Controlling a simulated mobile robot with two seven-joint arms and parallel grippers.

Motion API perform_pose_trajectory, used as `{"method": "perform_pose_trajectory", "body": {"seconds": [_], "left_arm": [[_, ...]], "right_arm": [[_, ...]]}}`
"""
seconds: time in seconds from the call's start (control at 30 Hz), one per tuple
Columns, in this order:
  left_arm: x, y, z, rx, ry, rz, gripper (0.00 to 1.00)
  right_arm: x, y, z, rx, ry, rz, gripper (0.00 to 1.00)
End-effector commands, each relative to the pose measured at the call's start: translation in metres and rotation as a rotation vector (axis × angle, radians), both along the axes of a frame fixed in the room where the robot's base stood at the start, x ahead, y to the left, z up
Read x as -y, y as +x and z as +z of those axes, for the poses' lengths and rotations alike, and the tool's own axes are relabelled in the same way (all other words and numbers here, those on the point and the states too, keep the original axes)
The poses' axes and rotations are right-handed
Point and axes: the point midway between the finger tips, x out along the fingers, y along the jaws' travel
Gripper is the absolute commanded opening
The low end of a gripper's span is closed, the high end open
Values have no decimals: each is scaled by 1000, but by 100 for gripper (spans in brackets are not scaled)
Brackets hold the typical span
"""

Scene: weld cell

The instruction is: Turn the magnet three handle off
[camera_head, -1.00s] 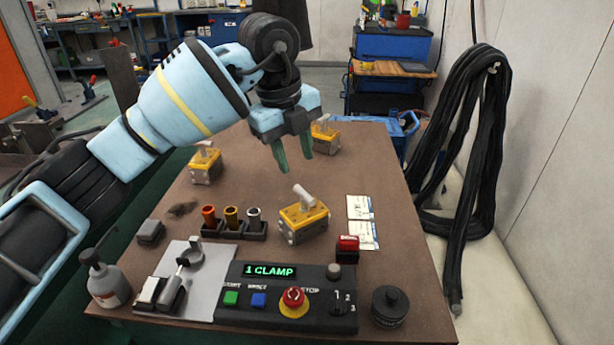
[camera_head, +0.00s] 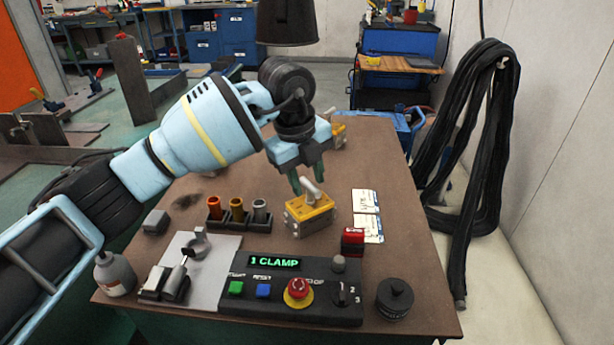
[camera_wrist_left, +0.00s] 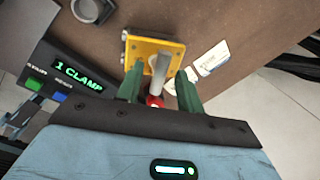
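A yellow magnet block (camera_head: 309,221) with a pale grey handle (camera_head: 312,189) sits in the middle of the table. No number on it is readable. My left gripper (camera_head: 310,180) is just above it, with green fingers around the handle's level. In the left wrist view the gripper (camera_wrist_left: 159,88) is open, and the handle (camera_wrist_left: 159,67) shows between the fingers with gaps at both sides. The yellow block (camera_wrist_left: 145,50) lies beyond the fingertips. Another yellow magnet (camera_head: 339,131) is partly hidden behind my gripper at the back. My right gripper is not in view.
A control box (camera_head: 290,290) reading "1 CLAMP" stands in front, with a red stop button (camera_head: 298,290). Coloured cylinders (camera_head: 237,212) stand left of the magnet. A red block (camera_head: 352,240) and paper cards (camera_head: 366,203) lie to its right. A black knob-topped pot (camera_head: 394,298) stands front right.

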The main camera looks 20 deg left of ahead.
Motion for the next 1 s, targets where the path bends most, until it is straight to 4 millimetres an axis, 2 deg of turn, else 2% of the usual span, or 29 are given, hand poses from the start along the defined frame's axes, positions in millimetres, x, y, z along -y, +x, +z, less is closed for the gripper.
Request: {"method": "perform_pose_trajectory", "body": {"seconds": [0.07,0.3,0.37,0.67,1.0], "left_arm": [[0,0,0,0,0,0,37],[0,0,0,0,0,0,6],[0,0,1,0,0,0,0],[0,0,2,1,-1,-25,0],[0,1,5,2,-2,-216,0]], "right_arm": [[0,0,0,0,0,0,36],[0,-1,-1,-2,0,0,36],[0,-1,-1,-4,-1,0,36],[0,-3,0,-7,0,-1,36],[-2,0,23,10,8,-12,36]]}}
